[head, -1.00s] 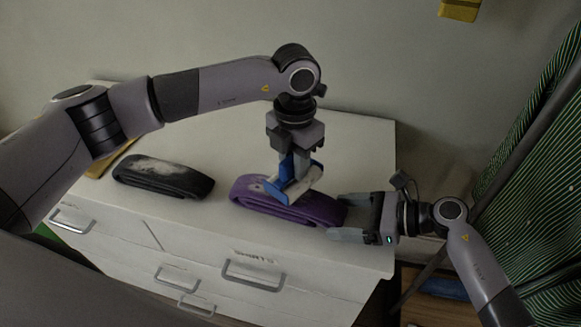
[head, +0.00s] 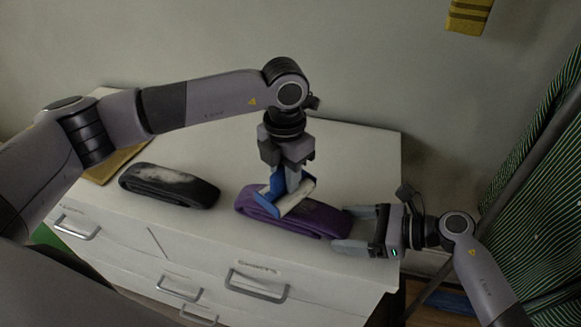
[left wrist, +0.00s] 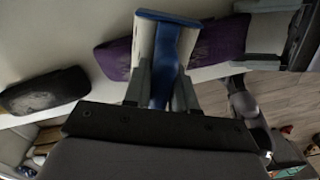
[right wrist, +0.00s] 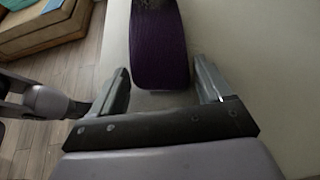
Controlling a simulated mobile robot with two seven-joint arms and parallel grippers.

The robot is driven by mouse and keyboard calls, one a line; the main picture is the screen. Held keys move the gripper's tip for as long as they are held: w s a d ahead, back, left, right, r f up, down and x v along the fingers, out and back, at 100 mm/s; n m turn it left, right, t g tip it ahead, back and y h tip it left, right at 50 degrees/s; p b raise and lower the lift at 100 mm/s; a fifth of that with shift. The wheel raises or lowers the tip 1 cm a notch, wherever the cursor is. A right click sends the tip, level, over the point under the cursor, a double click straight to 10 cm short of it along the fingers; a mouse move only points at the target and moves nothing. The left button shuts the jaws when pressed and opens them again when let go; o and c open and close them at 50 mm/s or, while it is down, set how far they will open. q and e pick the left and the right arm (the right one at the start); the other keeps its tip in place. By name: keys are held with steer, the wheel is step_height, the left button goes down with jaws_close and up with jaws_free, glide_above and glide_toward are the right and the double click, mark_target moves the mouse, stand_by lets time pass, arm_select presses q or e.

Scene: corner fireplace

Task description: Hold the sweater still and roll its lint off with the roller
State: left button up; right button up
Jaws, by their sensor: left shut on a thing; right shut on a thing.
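The folded purple sweater (head: 310,218) lies flat on the white dresser top. Its right end is between the fingers of my right gripper (head: 354,228), which is shut on it; that end also shows in the right wrist view (right wrist: 158,55). My left gripper (head: 287,180) points down and is shut on the lint roller, which has a blue frame and white roll (head: 296,198). The roller is at the sweater's left-middle part, seemingly touching its top. It also shows in the left wrist view (left wrist: 165,60).
A dark folded garment (head: 150,190) with a pale fuzzy patch lies left on the white dresser (head: 335,150). A tan board (head: 112,165) is partly behind my left arm. Green-striped cloth (head: 545,190) hangs at right. The dresser top behind the sweater is clear.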

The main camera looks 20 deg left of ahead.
mark_target(266, 196)
arm_select(q)
steer(key=shift+s+f, duration=0.15)
steer(key=shift+s, duration=2.05)
steer(key=shift+a, duration=1.2)
steer(key=shift+w, duration=3.35)
steer(key=shift+r, duration=3.15)
step_height(266, 196, up, 3)
steer(key=shift+f, duration=0.1)
steer(key=shift+d, duration=0.1)
